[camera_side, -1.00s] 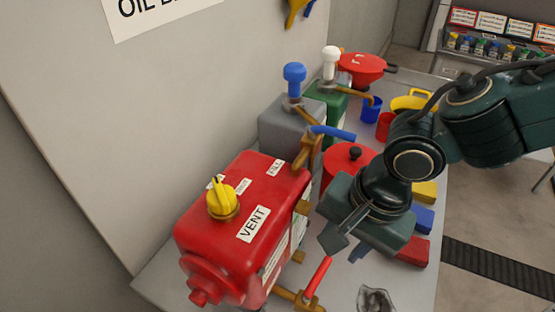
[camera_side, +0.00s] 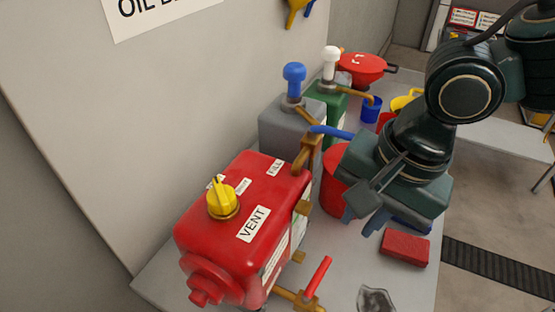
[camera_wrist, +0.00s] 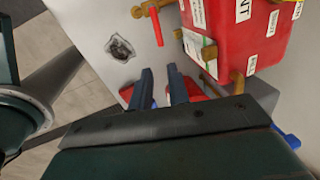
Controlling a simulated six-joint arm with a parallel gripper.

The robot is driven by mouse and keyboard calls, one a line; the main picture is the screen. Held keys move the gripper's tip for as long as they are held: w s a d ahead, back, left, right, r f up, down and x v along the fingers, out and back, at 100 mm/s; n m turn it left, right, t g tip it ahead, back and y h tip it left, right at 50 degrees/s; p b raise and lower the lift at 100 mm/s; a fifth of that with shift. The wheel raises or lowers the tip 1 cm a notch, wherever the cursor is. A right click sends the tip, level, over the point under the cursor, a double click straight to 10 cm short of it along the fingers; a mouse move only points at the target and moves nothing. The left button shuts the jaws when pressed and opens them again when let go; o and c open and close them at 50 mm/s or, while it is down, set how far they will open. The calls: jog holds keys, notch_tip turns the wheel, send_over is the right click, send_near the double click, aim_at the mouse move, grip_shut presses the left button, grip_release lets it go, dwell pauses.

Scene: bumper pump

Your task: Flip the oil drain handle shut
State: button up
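The red drain handle (camera_side: 318,276) sits on a brass valve (camera_side: 296,297) low at the front of the red tank (camera_side: 240,225). It is tilted, its free end pointing up and right in the side view. In the wrist view the handle (camera_wrist: 157,28) is at the top centre, beyond my fingertips. My gripper (camera_side: 362,218) is above the table, up and right of the handle and apart from it. In the wrist view my gripper (camera_wrist: 159,70) has its two fingers apart with nothing held between them.
A blue handle (camera_side: 332,132) on a brass valve sticks out behind the tank. A red pot (camera_side: 334,188) is partly hidden by my gripper. A red block (camera_side: 406,248) lies at the right edge. A crumpled grey rag (camera_side: 376,299) lies right of the handle.

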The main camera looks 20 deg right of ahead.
aim_at(318, 278)
jog(key=shift+s, duration=0.1)
grip_shut()
jog(key=s+d+f+n+t+y, duration=0.1)
jog(key=s+d+f+n, duration=0.1)
jog(key=n, duration=0.7)
jog(key=s+d+f+n+t, duration=0.1)
jog(key=s+f+n, duration=0.3)
jog(key=n, duration=0.5)
jog(key=shift+s+d+y, duration=0.4)
jog(key=shift+s+d, duration=0.1)
jog(key=shift+d, duration=0.3)
jog(key=shift+f, duration=0.15)
jog(key=w+a+f, duration=0.5)
jog(key=w+f, duration=0.1)
jog(key=f, duration=0.2)
jog(key=shift+w+a, duration=0.15)
jog(key=shift+w, duration=0.1)
